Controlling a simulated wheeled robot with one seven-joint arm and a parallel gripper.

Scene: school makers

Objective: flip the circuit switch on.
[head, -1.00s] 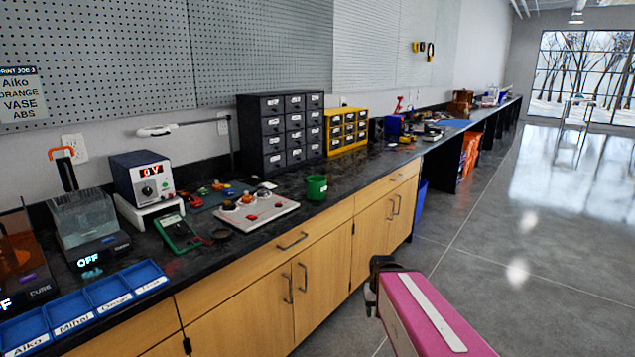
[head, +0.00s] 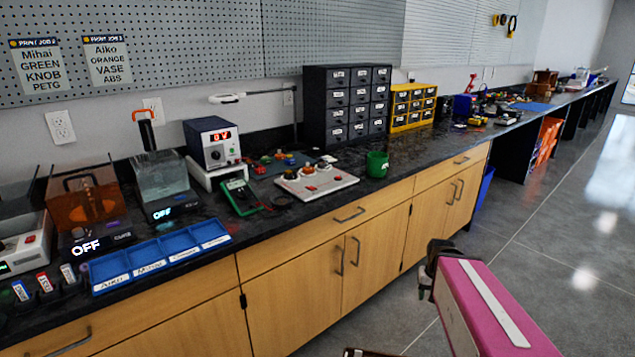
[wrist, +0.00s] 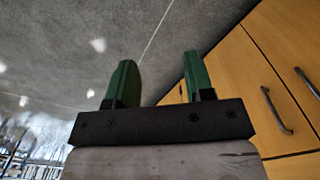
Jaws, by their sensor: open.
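A green cup (head: 377,165) stands right of the panel. Dark drawers (head: 347,105) and yellow drawers (head: 413,107) stand behind. A blue labelled tray (head: 160,257) lies at the counter's front left. The cabinet front (head: 290,280) borders open floor (head: 560,215) on the right.

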